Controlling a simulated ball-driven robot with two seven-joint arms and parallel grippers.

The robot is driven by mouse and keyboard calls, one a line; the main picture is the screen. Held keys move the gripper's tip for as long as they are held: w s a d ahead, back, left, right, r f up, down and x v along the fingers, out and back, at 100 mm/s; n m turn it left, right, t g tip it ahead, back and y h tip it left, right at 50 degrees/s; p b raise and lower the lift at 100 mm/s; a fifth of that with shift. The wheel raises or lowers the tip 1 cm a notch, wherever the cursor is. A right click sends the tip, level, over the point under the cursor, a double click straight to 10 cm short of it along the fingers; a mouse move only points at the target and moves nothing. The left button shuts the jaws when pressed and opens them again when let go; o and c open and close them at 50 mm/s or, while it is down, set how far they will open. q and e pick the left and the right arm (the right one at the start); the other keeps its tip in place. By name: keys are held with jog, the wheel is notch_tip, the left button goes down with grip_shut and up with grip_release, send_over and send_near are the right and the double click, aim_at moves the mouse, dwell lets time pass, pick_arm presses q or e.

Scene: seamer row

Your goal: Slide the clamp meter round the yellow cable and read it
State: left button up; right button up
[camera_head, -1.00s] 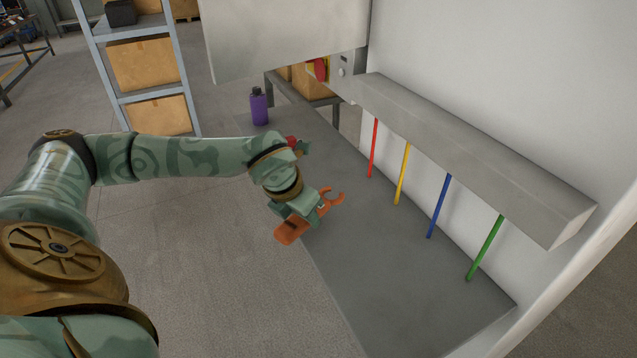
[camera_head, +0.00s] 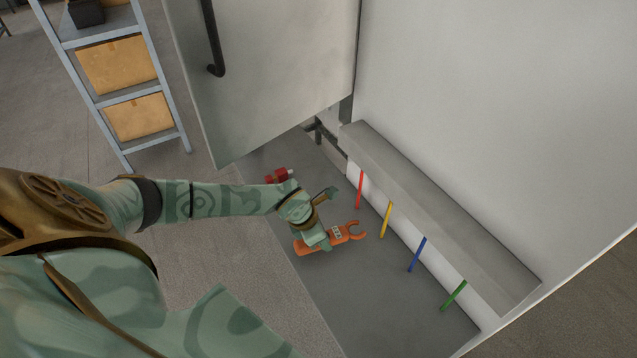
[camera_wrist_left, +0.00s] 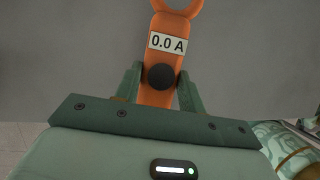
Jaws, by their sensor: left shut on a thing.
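My left gripper (camera_head: 318,240) is shut on the orange clamp meter (camera_head: 343,236), holding it above the grey surface. In the left wrist view the clamp meter (camera_wrist_left: 163,88) sits between the two green fingers (camera_wrist_left: 160,90), and its label reads 0.0 A. Its C-shaped jaw points right in the head view, toward the yellow cable (camera_head: 385,219). A gap shows between the jaw and the cable; the jaw is not around it. The yellow cable hangs from a grey trunking (camera_head: 440,215), second from the far end. My right gripper is not in view.
A red cable (camera_head: 360,189), a blue cable (camera_head: 416,254) and a green cable (camera_head: 453,295) hang in the same row. A large grey panel with a black handle (camera_head: 213,40) stands behind.

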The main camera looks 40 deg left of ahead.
aim_at(345, 228)
pick_arm(q)
jog(key=shift+w+a+f+m, duration=0.25)
jog(key=shift+w+a+m, duration=0.15)
jog(key=shift+a, duration=0.15)
jog(key=shift+w+a, duration=0.15)
jog(key=shift+a, duration=0.05)
jog(key=shift+w+a+m+g+h, duration=0.1)
jog(key=shift+w+m+g+h, duration=0.25)
jog(key=shift+m, duration=0.65)
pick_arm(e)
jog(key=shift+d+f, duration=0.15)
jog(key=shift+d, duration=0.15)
pick_arm(q)
jog(key=shift+s+r, duration=0.1)
